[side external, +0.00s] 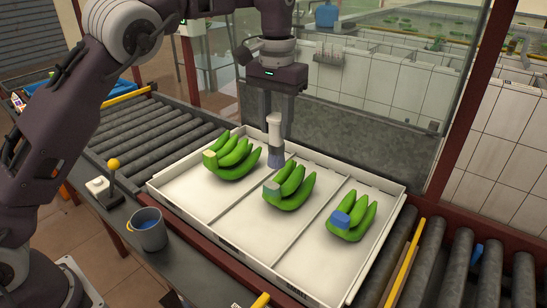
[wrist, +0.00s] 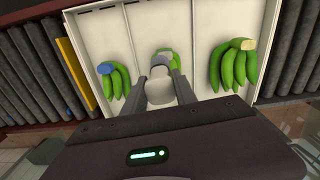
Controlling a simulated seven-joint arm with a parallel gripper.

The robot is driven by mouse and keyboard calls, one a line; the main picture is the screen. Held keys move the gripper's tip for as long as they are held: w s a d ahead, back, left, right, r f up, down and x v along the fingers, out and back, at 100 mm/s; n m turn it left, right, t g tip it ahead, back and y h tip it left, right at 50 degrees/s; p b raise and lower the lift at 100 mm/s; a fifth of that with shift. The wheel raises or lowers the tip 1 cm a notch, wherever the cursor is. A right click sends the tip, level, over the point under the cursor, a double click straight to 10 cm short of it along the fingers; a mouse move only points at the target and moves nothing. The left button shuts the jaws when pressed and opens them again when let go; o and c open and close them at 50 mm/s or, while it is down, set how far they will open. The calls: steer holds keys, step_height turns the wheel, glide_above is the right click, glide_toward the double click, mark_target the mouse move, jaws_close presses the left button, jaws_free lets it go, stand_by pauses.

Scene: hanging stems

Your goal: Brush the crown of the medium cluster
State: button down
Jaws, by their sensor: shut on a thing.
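My gripper (side external: 275,112) is shut on a brush with a white handle (side external: 275,128) and blue-grey bristles (side external: 276,158). The brush points down, bristles lowest. The medium cluster (side external: 290,190) of green bananas lies in the middle compartment of the white tray (side external: 175,190). Its crown (side external: 271,188) looks pale and faces the front left. In the side view the bristles appear above and behind this crown, apart from it. In the wrist view, my gripper (wrist: 160,88) and the brush (wrist: 159,92) hide most of the medium cluster.
The large cluster (side external: 236,162) with a pale crown lies in the left compartment. The small cluster (side external: 352,220) with a blue crown lies in the right one. A grey cup (side external: 148,232) with blue contents and a yellow-knobbed lever (side external: 114,164) stand in front. Roller conveyors flank the tray.

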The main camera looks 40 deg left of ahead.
mark_target(270, 148)
steer(key=shift+a+f, duration=0.25)
steer(key=shift+f, duration=0.7)
steer(key=shift+a+f, duration=0.2)
steer(key=shift+f, duration=0.8)
steer(key=shift+a+f, duration=0.25)
steer(key=shift+f, duration=0.7)
steer(key=shift+f, duration=0.55)
steer(key=shift+a, duration=0.1)
